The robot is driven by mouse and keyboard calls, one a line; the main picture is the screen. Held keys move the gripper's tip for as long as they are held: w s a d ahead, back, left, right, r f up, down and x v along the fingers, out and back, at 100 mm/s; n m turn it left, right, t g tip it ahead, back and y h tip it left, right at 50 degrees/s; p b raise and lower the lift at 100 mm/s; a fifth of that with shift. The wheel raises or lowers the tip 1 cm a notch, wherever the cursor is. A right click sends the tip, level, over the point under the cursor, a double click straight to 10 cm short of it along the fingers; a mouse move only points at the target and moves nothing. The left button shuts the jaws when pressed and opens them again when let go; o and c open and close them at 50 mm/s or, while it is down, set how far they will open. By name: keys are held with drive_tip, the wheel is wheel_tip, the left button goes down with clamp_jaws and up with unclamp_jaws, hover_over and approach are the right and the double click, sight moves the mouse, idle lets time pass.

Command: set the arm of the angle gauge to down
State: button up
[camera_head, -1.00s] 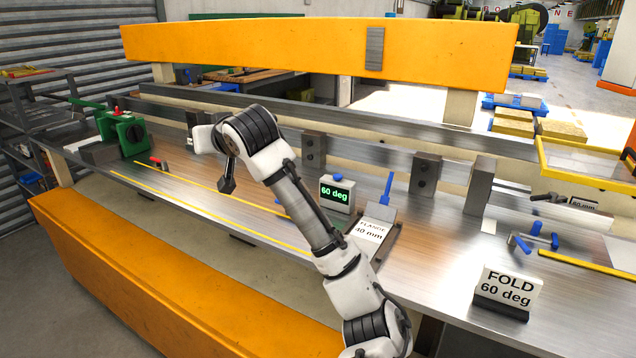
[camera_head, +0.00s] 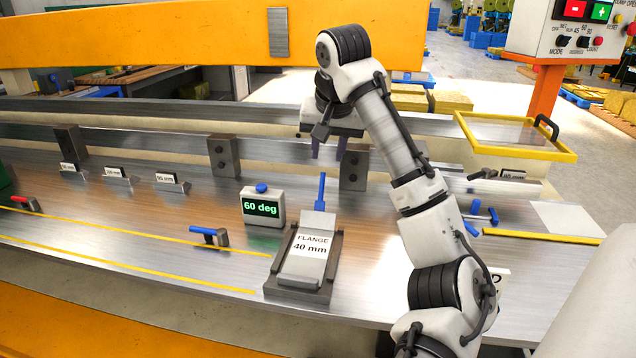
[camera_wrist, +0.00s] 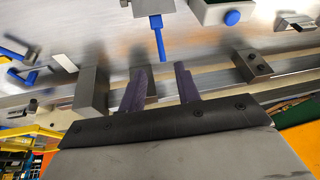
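A blue arm (camera_head: 320,192) stands upright at the back of the block with the "FLANGE 40 mm" plate (camera_head: 312,258). Beside it on the left is a display box (camera_head: 264,206) reading "60 deg", with a blue knob on top. I cannot tell for sure which of these parts make up the angle gauge. My gripper (camera_head: 328,149) is above the rear rail, behind the blue arm. In the wrist view, my gripper (camera_wrist: 160,84) has its two purple fingers apart with nothing between them. The blue arm (camera_wrist: 159,38) lies beyond the fingertips, not touching them.
Dark stop blocks (camera_head: 222,156) stand along the rear rail. A blue-handled clamp (camera_head: 210,236) is at the front left, and blue handles (camera_head: 480,212) are at the right. A yellow-framed clear guard (camera_head: 515,134) is at the back right. The bench between display box and clamp is mostly clear.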

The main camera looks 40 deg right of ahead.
sight(322, 183)
drive_tip(key=p+x, duration=0.1)
drive_tip(key=x, duration=1.1)
drive_tip(key=shift+p, duration=0.3)
clamp_jaws()
